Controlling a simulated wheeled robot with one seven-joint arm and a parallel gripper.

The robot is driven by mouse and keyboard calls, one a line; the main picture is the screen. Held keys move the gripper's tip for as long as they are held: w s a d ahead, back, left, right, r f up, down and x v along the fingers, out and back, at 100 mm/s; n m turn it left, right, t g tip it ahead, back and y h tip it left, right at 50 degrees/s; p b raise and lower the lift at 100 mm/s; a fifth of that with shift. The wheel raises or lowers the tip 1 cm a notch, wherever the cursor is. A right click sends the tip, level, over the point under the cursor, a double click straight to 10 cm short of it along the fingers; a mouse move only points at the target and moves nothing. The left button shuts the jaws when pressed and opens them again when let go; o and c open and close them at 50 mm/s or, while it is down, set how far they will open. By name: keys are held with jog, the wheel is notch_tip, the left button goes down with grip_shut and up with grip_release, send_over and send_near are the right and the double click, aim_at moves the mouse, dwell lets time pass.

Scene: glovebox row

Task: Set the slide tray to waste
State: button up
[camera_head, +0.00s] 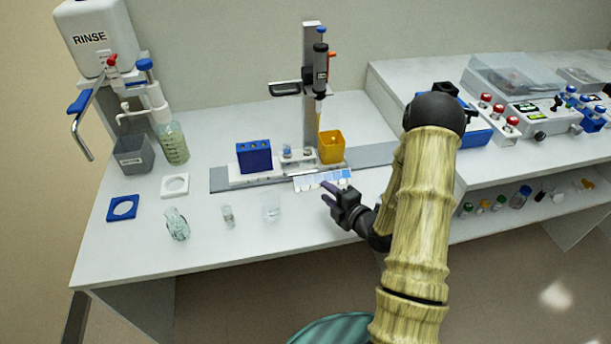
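A white slide tray (240,180) sits on a grey rail (371,155) under a stand-mounted pipette (320,68). It carries a blue block (254,156) on the left, small vials (287,152) in the middle and an open yellow bin (331,147) on the right. The pipette's tip is just above the bin's left side. A label strip with pale and blue panels (322,180) lies along the front; I cannot read it. My gripper (328,194) is just in front of the strip's right half, its dark fingers apart and empty. Whether it touches the strip is unclear.
Loose glassware (177,224) and a clear beaker (271,207) stand on the front bench. A grey container (132,155) and a rinse tank (91,37) are at left. A raised shelf unit (480,160) with devices stands right of my arm.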

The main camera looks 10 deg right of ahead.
jog(key=p+x, duration=0.1)
jog(key=x, duration=0.9)
jog(key=shift+w+f, duration=0.1)
jog(key=shift+w, duration=0.25)
grip_shut()
